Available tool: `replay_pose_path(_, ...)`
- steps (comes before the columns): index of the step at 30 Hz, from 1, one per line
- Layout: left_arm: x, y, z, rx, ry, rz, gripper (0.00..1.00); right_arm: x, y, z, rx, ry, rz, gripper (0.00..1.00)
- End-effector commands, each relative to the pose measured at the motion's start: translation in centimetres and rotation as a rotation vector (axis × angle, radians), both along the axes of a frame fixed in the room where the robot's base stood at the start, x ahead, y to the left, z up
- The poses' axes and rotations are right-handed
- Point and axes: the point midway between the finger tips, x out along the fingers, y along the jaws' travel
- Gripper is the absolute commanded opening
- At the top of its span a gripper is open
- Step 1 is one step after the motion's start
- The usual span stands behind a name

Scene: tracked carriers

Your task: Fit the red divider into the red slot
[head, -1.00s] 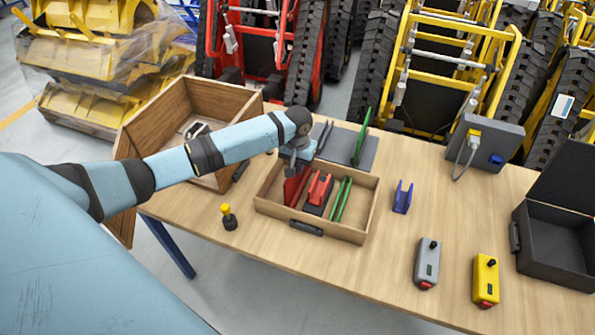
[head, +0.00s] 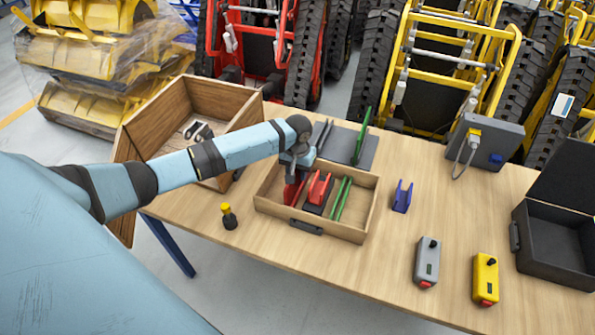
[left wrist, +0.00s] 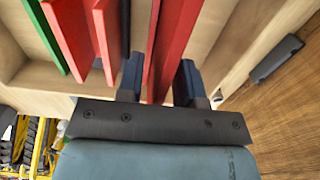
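The red divider (head: 291,193) is an upright thin red plate at the left side of the wooden tray (head: 357,225). My left gripper (head: 294,178) is over it, pointing down. The red slot seems to be under the divider at the tray's left side. The gripper and divider largely hide it, so I cannot tell how deep the divider sits. My right gripper is not in view.
Beside the divider is a red bracket (head: 319,187) on a dark base, then green rails (head: 342,199). A green divider (head: 362,135) stands behind the tray on a grey mat (head: 340,146). A wooden crate (head: 178,110) is behind-left. A yellow-topped knob (head: 228,217) stands front-left.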

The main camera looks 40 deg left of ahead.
Motion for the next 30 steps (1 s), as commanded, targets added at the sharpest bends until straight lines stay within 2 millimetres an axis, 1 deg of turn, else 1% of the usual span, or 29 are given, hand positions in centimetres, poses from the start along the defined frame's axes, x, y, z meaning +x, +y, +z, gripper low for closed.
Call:
replay_pose_path(2,0.1,0.1,0.7,0.0,-0.002,0.0,0.34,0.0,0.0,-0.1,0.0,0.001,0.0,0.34)
replay_pose_path(5,0.1,0.1,2.3,0.001,-0.004,0.0,0.34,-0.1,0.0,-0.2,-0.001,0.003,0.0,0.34)
replay_pose_path(9,0.1,0.0,5.4,0.0,-0.005,-0.002,0.34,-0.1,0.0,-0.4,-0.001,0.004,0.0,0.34)
replay_pose_path(15,0.1,0.1,9.4,0.0,-0.004,0.0,0.34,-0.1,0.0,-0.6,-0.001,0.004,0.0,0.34)
replay_pose_path(18,0.1,0.0,10.9,0.0,-0.003,-0.001,0.34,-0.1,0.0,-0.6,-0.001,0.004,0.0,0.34)
replay_pose_path(21,0.1,0.0,11.6,-0.002,-0.001,-0.001,0.34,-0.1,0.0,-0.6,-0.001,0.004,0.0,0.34)
replay_pose_path(23,-0.1,-0.4,11.6,-0.007,-0.007,-0.008,0.34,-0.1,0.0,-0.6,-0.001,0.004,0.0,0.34)
replay_pose_path(26,-0.9,-2.2,9.8,-0.035,-0.043,-0.05,0.34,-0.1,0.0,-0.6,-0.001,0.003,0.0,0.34)
replay_pose_path(29,-2.7,-5.7,6.6,-0.094,-0.13,-0.131,0.34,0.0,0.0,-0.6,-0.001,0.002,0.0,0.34)
replay_pose_path(30,-3.7,-7.4,5.1,-0.124,-0.179,-0.169,0.34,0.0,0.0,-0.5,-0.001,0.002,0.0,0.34)
